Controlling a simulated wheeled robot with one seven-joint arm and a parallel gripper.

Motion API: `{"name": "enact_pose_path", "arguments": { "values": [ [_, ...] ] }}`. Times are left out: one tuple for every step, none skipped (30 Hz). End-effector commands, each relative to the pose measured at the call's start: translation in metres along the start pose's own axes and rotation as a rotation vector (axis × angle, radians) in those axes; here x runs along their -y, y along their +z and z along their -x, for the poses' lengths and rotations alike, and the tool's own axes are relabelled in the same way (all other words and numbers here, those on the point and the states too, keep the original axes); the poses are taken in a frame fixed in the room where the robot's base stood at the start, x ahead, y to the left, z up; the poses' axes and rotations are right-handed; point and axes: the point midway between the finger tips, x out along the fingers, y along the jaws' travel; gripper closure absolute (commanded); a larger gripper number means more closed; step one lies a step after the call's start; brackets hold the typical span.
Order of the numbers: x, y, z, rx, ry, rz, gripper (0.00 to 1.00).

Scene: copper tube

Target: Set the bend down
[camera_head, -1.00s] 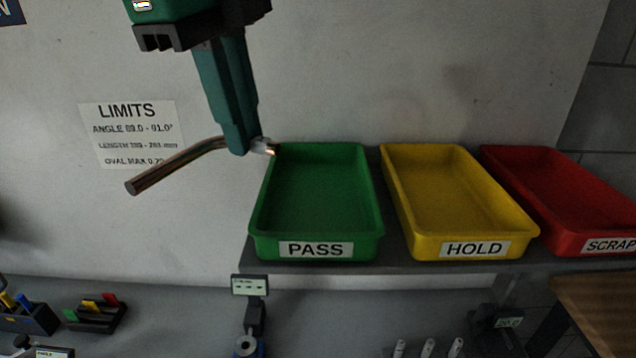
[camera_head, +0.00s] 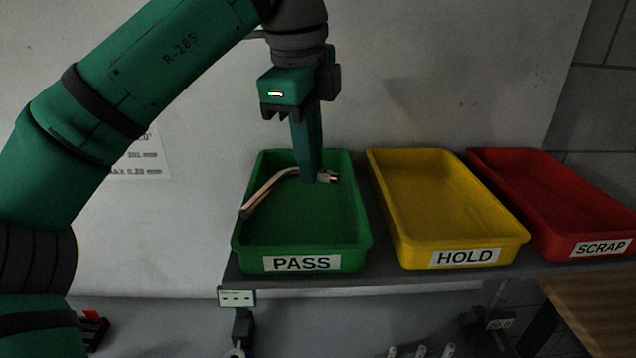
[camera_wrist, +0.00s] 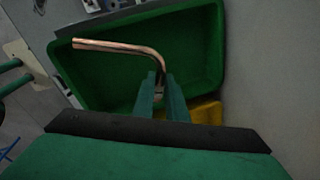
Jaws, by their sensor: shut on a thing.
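The copper bend (camera_head: 271,187) is a tube with one curve, and it also shows in the wrist view (camera_wrist: 112,46). My gripper (camera_head: 311,180) is shut on it near its right end, fingers pointing down. The bend is over the green PASS tray (camera_head: 360,236), within its outline; its long leg reaches to the tray's left wall in the head view. In the wrist view the green tray (camera_wrist: 213,40) lies behind the bend. I cannot tell whether the bend touches the tray floor or wall. The fingers hide part of the tube.
The yellow HOLD tray (camera_head: 513,232) and red SCRAP tray (camera_head: 612,218) stand to the right on the same shelf (camera_head: 380,277), both empty. A pale wall (camera_head: 440,75) rises close behind. A small display (camera_head: 237,297) stands below the shelf.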

Motion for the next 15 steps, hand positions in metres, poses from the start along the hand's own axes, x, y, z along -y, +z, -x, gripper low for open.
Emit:
{"name": "enact_pose_path", "arguments": {
  "values": [
    [0.003,-0.002,-0.005,-0.001,0.000,-0.001,1.00],
    [0.004,-0.003,-0.007,-0.001,0.000,-0.001,1.00],
    [0.004,-0.003,-0.009,-0.001,0.000,-0.001,1.00],
    [0.005,-0.003,-0.010,0.000,0.000,-0.001,1.00],
    [0.005,-0.004,-0.011,0.000,0.000,-0.001,1.00],
    [0.006,-0.004,-0.013,0.000,0.000,-0.001,1.00],
    [0.007,-0.004,-0.014,0.000,0.000,-0.001,1.00],
    [0.008,-0.005,-0.017,0.000,0.000,-0.001,1.00],
    [0.009,-0.006,-0.020,-0.001,0.000,-0.001,1.00],
    [0.011,-0.008,-0.024,-0.002,0.001,-0.002,1.00],
    [0.010,-0.007,-0.028,0.001,0.001,0.001,1.00],
    [0.007,-0.005,-0.033,0.003,0.001,0.002,1.00],
    [0.007,-0.005,-0.038,0.003,0.001,0.003,1.00],
    [0.006,-0.005,-0.042,0.003,0.001,0.002,1.00],
    [0.005,-0.006,-0.047,0.002,0.001,0.002,1.00]
  ]
}}
